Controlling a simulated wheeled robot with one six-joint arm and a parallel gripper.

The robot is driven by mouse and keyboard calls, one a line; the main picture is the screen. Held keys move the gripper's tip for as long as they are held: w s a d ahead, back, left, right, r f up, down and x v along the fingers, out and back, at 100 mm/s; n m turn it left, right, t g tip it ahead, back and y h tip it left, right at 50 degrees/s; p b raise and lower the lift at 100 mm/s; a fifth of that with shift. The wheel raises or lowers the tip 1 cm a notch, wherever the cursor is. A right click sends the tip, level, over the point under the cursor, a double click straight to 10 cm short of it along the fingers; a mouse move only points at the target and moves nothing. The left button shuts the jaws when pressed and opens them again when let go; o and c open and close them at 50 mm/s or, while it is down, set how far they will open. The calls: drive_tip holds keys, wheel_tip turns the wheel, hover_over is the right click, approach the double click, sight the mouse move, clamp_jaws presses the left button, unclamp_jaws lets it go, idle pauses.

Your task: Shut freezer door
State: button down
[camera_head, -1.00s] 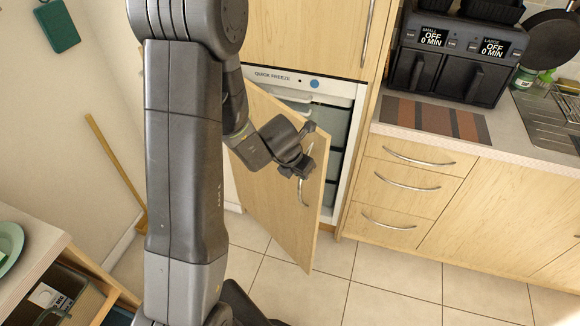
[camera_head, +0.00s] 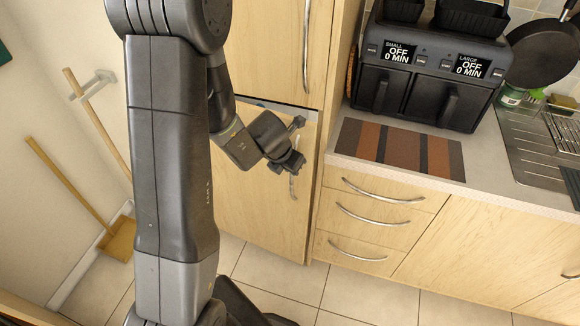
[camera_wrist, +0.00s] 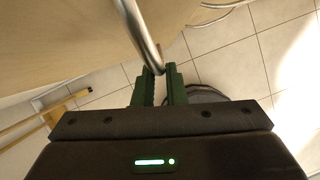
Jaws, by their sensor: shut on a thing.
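The freezer door (camera_head: 250,210), a light wood panel, stands closed or nearly closed in the head view. A thin pale strip of the freezer front (camera_head: 280,107) shows above its top edge; I cannot tell whether a small gap is left. Its curved metal handle (camera_head: 293,187) is partly hidden by my gripper (camera_head: 297,163). In the wrist view the green fingers of my gripper (camera_wrist: 163,72) are shut on the lower part of the handle (camera_wrist: 143,35). The door face (camera_wrist: 70,45) fills the upper left there.
A drawer unit (camera_head: 375,222) with metal handles stands right of the door. Above it are a striped mat (camera_head: 395,148) and a black air fryer (camera_head: 435,75). A broom (camera_head: 75,195) leans at the left wall. The tiled floor (camera_head: 370,300) in front is clear.

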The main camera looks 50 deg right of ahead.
drive_tip(key=shift+s+f, duration=0.1)
drive_tip(key=shift+s, duration=0.1)
drive_tip(key=c, duration=1.5)
unclamp_jaws()
drive_tip(key=shift+s+d, duration=0.15)
drive_tip(key=shift+s, duration=0.1)
drive_tip(key=shift+w, duration=0.15)
drive_tip(key=shift+p+v, duration=2.7)
drive_tip(key=shift+v, duration=4.3)
drive_tip(key=shift+d, duration=0.1)
